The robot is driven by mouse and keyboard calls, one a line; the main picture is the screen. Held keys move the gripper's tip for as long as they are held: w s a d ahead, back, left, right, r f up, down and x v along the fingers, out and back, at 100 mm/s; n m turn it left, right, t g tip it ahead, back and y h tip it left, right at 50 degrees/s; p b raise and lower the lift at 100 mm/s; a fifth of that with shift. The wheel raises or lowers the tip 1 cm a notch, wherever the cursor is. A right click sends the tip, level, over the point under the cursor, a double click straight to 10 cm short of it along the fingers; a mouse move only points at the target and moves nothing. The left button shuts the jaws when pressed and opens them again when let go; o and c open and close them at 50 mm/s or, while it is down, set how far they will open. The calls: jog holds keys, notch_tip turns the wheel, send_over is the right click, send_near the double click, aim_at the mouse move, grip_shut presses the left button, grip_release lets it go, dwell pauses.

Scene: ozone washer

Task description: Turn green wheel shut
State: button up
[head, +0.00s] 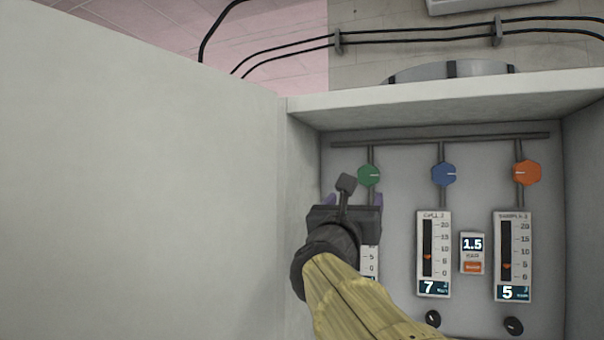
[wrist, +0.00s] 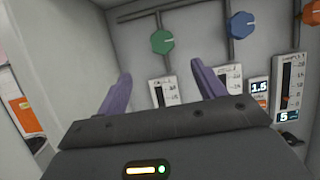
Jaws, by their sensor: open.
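The green wheel (head: 369,174) is a small faceted knob on a vertical pipe at the left of the cabinet's back panel. Its pale mark points right in the head view. It also shows in the wrist view (wrist: 163,42), above and beyond the fingers. My gripper (head: 354,199) is in front of the panel, just below and left of the green wheel in the head view. Its two purple fingers (wrist: 162,88) are apart with nothing between them. The gripper and arm hide most of the left gauge in the head view.
A blue wheel (head: 444,174) and an orange wheel (head: 527,173) sit to the right in the same row. Gauges (head: 434,254) and black knobs (head: 433,318) are below. The cabinet's left wall (head: 303,220) is close to my gripper; its top edge (head: 440,97) overhangs the panel.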

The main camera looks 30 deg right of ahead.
aim_at(367, 174)
jog(key=p+x, duration=0.3)
jog(key=x, duration=0.2)
jog(key=p+x, duration=0.4)
jog(key=x, duration=0.1)
jog(key=p+x, duration=0.4)
jog(key=x, duration=0.2)
jog(key=shift+s+r, duration=0.25)
jog(key=shift+r, duration=0.1)
jog(key=shift+w+d, duration=0.35)
jog(key=shift+d, duration=0.05)
jog(key=c, duration=0.9)
